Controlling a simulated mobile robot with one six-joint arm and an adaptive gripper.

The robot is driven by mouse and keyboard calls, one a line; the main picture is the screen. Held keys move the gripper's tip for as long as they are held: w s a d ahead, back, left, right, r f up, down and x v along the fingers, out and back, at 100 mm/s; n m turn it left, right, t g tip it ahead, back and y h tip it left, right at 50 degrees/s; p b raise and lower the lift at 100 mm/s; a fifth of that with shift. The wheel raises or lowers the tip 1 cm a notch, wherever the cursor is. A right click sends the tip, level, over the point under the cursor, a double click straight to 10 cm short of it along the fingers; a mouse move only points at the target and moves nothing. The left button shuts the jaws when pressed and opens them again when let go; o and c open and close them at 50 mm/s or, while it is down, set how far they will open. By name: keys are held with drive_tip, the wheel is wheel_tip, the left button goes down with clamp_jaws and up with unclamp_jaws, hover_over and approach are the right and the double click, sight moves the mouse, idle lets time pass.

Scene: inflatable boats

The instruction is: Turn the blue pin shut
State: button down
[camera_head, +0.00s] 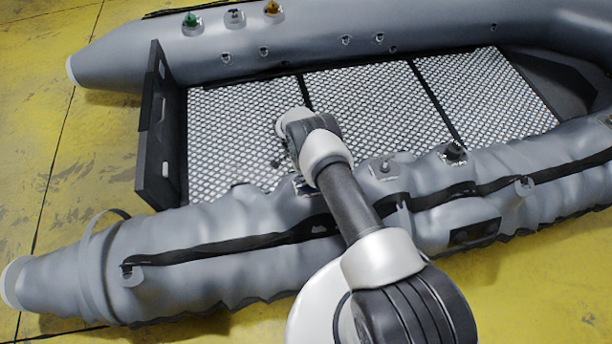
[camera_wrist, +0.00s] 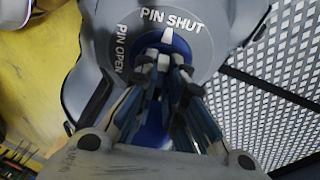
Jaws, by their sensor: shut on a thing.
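The blue pin (camera_wrist: 183,48) sits in a round grey dial on the grey tube in the wrist view. The dial (camera_wrist: 129,27) is lettered "PIN SHUT" at the top and "PIN OPEN" at the left. A white pointer mark points up at the "PIN SHUT" lettering. My gripper (camera_wrist: 165,66) is shut on the blue pin, and its fingers hide much of it. In the head view my arm's end reaches down by the near tube; the gripper's fingers and the held pin cannot be made out there.
The near tube (camera_head: 190,240) carries a black strap and several fittings. A mesh floor (camera_head: 370,105) lies between the tubes, beside a dark transom board (camera_head: 152,135). Yellow floor (camera_head: 40,140) is clear at left.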

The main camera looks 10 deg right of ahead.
drive_tip(key=shift+m, duration=0.3)
drive_tip(key=c, duration=1.7)
unclamp_jaws()
drive_tip(key=v, duration=1.2)
drive_tip(key=shift+d, duration=0.1)
